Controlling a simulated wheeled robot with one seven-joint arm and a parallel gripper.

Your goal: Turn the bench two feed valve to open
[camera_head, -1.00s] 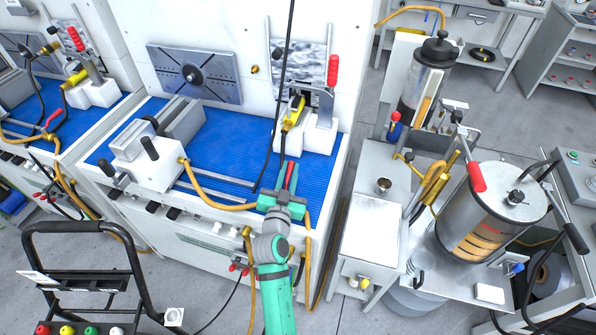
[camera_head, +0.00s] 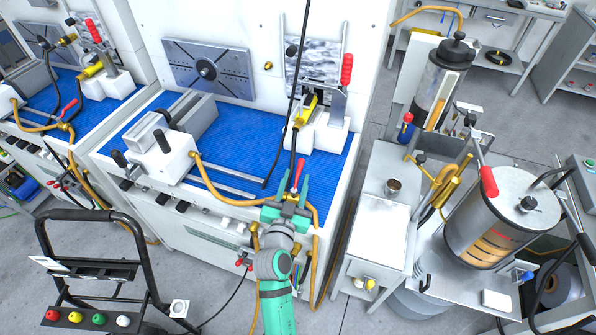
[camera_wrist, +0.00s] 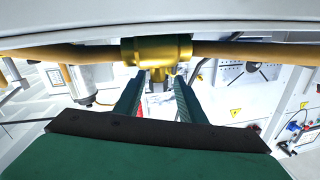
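The middle bench (camera_head: 230,235) has a blue mat top, and a red valve lever (camera_head: 299,175) stands at its front right edge. The lever points up and leans slightly right. My gripper (camera_head: 285,209) is at that edge, just below the lever. In the wrist view a brass valve body (camera_wrist: 157,50) sits in line with an orange hose (camera_wrist: 250,53). My gripper's teal fingers (camera_wrist: 158,80) are apart, with their tips just below the body, one on each side of its short stem. No contact can be made out. The lever's lower end is hidden in the head view.
A black-framed cart (camera_head: 90,255) with coloured knobs stands at front left. A steel side table (camera_head: 375,235) and a metal drum (camera_head: 490,225) stand to the right. A black cable (camera_head: 285,130) hangs in front of the bench. Another bench (camera_head: 75,110) with a red lever is at left.

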